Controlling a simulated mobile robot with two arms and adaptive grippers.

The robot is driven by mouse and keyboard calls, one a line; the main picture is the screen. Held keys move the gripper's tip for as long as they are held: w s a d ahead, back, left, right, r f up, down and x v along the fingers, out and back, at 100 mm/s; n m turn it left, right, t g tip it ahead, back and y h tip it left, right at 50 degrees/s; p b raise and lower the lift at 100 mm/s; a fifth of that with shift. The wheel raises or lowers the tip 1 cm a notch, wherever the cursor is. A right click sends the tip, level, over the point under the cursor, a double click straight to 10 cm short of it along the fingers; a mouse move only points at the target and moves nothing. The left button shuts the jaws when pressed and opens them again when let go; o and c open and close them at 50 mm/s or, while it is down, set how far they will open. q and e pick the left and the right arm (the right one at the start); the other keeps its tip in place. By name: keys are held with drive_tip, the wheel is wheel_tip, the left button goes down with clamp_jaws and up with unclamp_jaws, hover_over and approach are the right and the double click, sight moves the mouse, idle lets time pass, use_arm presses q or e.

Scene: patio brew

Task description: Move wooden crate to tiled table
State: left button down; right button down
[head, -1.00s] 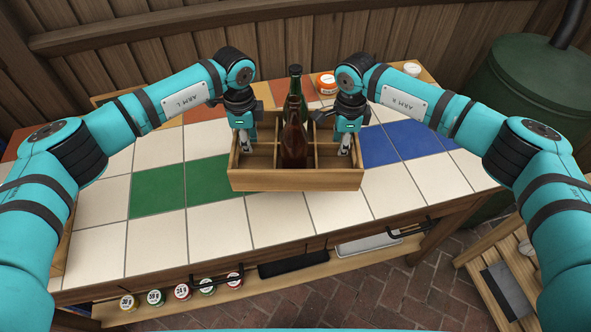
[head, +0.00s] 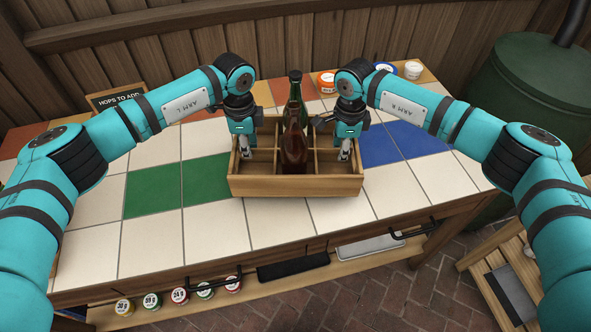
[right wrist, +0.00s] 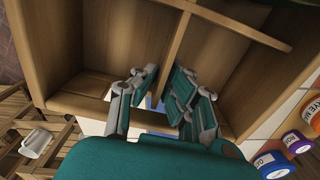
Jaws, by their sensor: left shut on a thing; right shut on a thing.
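The wooden crate (head: 290,187) is upright over the middle of the tiled table (head: 150,235). I cannot tell whether its base touches the tiles. A brown bottle (head: 294,145) stands in its middle, with a green bottle (head: 295,92) behind. My left gripper (head: 245,150) is shut on the crate's left end, and my right gripper (head: 346,152) is shut on its right end. In the right wrist view the crate (right wrist: 105,40) fills the top, with my right gripper (right wrist: 160,105) at its end wall.
Jars with orange (head: 326,80) and blue (head: 386,67) lids stand at the table's back. A hops sign (head: 103,101) is at back left. Several jars (head: 180,295) line the lower shelf. A green barrel (head: 520,105) stands right.

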use_arm(q)
drive_tip(key=shift+f+b, duration=0.7)
drive_tip(key=shift+f, duration=0.05)
use_arm(e)
drive_tip(key=shift+f, duration=0.7)
use_arm(q)
drive_tip(key=c, duration=1.9)
unclamp_jaws()
drive_tip(key=shift+f, duration=0.25)
drive_tip(key=shift+c, duration=0.2)
use_arm(e)
drive_tip(key=c, duration=1.9)
unclamp_jaws()
drive_tip(key=shift+f, duration=0.25)
drive_tip(key=shift+c, duration=0.2)
use_arm(q)
drive_tip(key=o, duration=0.5)
drive_tip(key=shift+s+r, duration=0.1)
drive_tip(key=shift+r, duration=0.1)
drive_tip(key=shift+c, duration=0.2)
use_arm(e)
drive_tip(key=o, duration=0.5)
drive_tip(key=shift+s+r, duration=0.1)
drive_tip(key=shift+r, duration=0.1)
drive_tip(key=shift+c, duration=0.2)
use_arm(q)
wheel_tip(320, 180, up, 12)
use_arm(e)
wheel_tip(320, 180, up, 12)
